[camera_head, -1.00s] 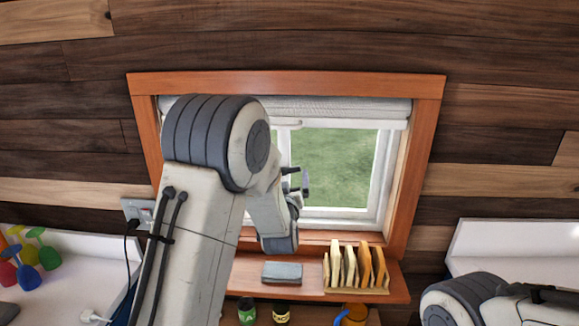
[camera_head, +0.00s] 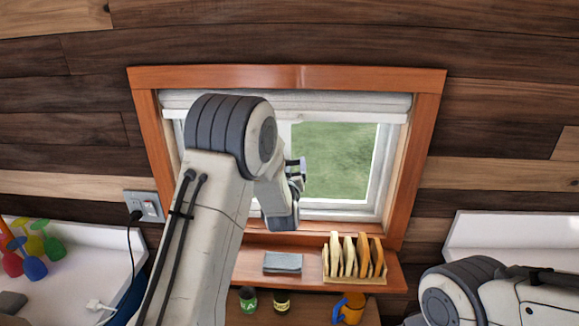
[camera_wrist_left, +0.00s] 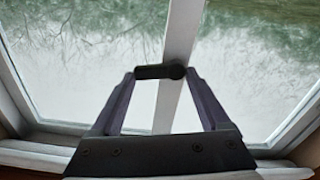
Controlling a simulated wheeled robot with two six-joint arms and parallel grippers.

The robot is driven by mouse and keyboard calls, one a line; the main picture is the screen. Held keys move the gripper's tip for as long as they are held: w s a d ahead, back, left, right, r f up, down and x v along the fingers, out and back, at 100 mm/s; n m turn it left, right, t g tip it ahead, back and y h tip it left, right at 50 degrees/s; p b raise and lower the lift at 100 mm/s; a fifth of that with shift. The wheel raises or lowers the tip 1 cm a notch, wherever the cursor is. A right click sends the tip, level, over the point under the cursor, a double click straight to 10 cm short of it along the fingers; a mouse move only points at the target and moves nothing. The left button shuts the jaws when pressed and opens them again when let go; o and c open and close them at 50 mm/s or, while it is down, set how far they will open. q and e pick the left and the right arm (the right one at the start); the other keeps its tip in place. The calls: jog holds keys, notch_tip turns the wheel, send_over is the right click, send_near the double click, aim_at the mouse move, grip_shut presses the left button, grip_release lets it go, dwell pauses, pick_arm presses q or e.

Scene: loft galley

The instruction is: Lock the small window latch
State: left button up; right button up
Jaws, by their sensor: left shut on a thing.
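The small black window latch (camera_wrist_left: 158,72) sits on the white upright between two panes in the left wrist view. Its handle lies about level, pointing left from a round pivot on the upright. My left gripper (camera_wrist_left: 161,76) is shut on the handle, with one fingertip at each end of it. In the head view my left gripper (camera_head: 297,172) is small, in front of the window (camera_head: 336,160), and my own arm hides the left part of the window. The latch cannot be made out clearly there. My right gripper is out of view; only part of that arm shows at lower right.
Below the window a wooden shelf (camera_head: 246,268) holds a grey block (camera_head: 283,262) and a wooden rack (camera_head: 355,278) with several pale slabs. Jars (camera_head: 281,302) and a yellow-orange mug (camera_head: 351,309) stand lower. A rolled white blind (camera_head: 350,104) hangs at the window's top.

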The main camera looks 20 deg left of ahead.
pick_arm(q)
jog(key=shift+d+f+m+b, duration=0.15)
jog(key=shift+f+m+b, duration=0.2)
jog(key=shift+m+b, duration=0.95)
jog(key=shift+m, duration=0.1)
jog(key=shift+r, duration=0.1)
jog(key=o, duration=1.2)
jog(key=b+v, duration=0.4)
jog(key=v, duration=0.6)
jog(key=shift+s+d+r, duration=0.1)
jog(key=shift+s, duration=0.15)
